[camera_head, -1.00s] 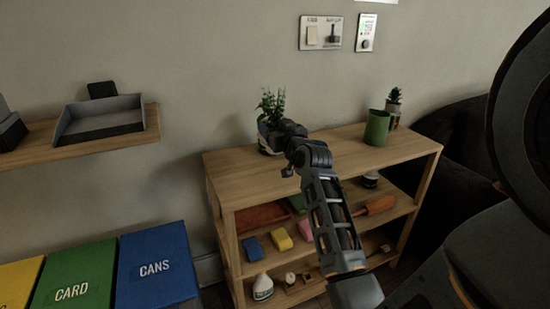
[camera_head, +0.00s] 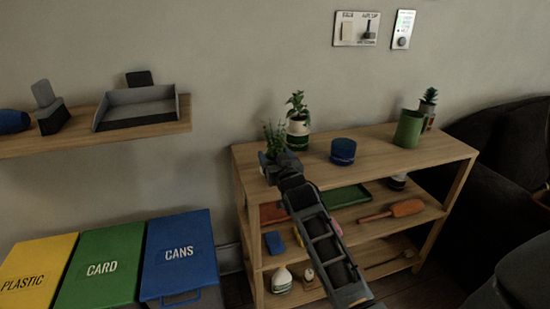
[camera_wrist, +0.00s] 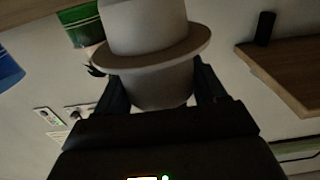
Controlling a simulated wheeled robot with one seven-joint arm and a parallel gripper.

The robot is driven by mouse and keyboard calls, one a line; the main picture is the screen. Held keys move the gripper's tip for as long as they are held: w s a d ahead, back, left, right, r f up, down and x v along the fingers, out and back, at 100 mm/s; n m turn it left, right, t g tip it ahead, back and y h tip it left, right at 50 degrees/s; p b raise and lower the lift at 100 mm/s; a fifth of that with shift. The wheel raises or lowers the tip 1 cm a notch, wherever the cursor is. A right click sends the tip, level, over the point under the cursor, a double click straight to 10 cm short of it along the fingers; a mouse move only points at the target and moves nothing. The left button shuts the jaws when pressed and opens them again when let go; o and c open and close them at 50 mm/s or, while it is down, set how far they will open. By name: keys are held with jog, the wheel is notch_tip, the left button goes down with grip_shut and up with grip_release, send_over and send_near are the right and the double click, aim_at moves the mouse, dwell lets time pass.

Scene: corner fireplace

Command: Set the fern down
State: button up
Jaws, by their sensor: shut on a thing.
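The fern (camera_head: 274,137) shows as a small green tuft at the left end of the wooden shelf unit's top (camera_head: 323,160). My gripper (camera_head: 280,164) is shut on its pot, which the gripper mostly hides in the head view. In the wrist view the pale pot (camera_wrist: 150,28) with a wide rim sits between the fingers of my gripper (camera_wrist: 160,85). The fern's leaves are barely visible there. I cannot tell whether the pot touches the shelf top.
A leafy plant in a white-and-green pot (camera_head: 298,136) stands close behind the fern. A wall shelf (camera_head: 158,128) and bins (camera_head: 180,252) are left.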

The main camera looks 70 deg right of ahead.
jog(key=shift+f, duration=0.15)
jog(key=o, duration=1.2)
jog(key=v, duration=1.2)
jog(key=shift+b, duration=0.45)
